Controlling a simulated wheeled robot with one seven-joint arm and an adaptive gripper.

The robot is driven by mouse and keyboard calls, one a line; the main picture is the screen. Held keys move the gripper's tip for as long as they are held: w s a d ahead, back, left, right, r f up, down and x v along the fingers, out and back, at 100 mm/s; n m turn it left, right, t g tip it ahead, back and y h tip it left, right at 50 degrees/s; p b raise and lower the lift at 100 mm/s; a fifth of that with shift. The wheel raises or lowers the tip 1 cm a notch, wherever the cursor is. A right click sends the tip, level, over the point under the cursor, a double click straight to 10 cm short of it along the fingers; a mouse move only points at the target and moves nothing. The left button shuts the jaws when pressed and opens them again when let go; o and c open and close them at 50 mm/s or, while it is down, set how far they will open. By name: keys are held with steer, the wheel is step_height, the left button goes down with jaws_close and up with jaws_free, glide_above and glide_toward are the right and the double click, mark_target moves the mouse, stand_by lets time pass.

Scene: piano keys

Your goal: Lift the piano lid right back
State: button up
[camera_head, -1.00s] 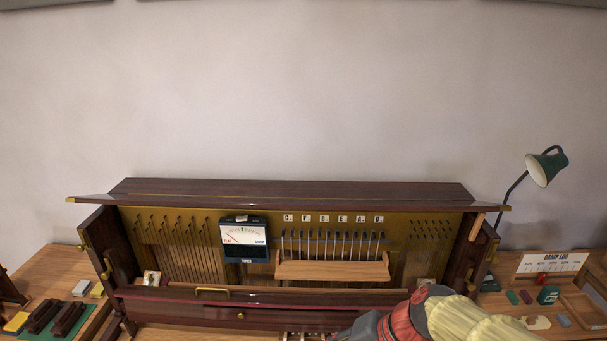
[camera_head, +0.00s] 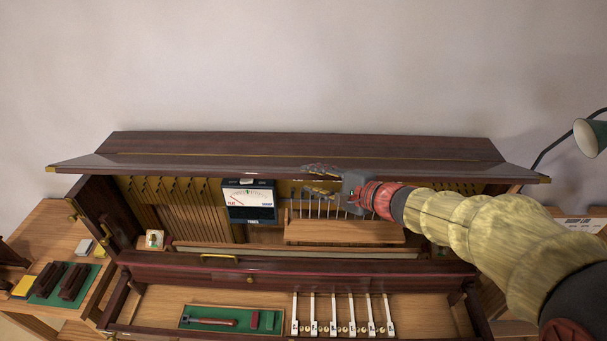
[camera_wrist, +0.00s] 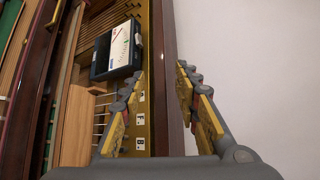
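The piano lid (camera_head: 220,164) is a long dark wood panel along the top of the upright case, its front flap edge overhanging the opening. My gripper (camera_head: 322,182) is at the lid's front edge, right of the middle. One finger lies above the edge and the other below it. In the wrist view the lid edge (camera_wrist: 171,75) runs between the spread fingers of my gripper (camera_wrist: 165,98), with gaps visible on both sides. The fingers look open, not clamped on the lid. My forearm hides the right part of the piano interior.
Inside the case are a meter (camera_head: 249,203) and a wooden rail (camera_head: 335,232) with pins. Below are white keys (camera_head: 332,328) and a green tray (camera_head: 243,318) with a hammer. A green lamp (camera_head: 590,136) stands right. Bare wall is behind the lid.

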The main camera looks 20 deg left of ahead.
mark_target(305, 178)
steer(key=x, duration=0.4)
steer(key=shift+s, duration=0.1)
steer(key=c, duration=0.8)
jaws_close()
